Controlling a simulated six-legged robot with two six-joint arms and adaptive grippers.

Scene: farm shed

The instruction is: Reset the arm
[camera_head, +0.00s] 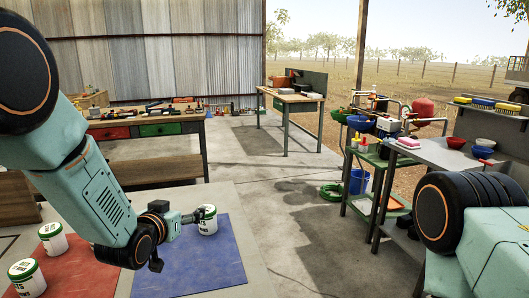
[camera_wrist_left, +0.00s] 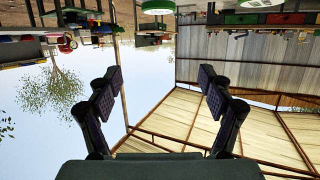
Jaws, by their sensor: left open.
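My left arm reaches in from the left in the head view. Its gripper (camera_head: 180,240) is open, with a white can with a green lid (camera_head: 208,222) close to its upper finger. I cannot tell from the head view whether they touch. In the left wrist view, which is upside down, the two fingers (camera_wrist_left: 160,85) are spread wide with nothing between them. A green-lidded can (camera_wrist_left: 157,6) shows at the top edge there, apart from the fingers. My right arm shows only its upper part at the lower right; its gripper is out of view.
The can stands on a blue mat (camera_head: 215,262). Two more cans, one behind (camera_head: 53,239) and one nearer (camera_head: 27,279), stand on a red mat (camera_head: 85,268). A workbench with drawers (camera_head: 160,130) stands behind. A metal table (camera_head: 430,152) is at the right; the floor between is mostly clear.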

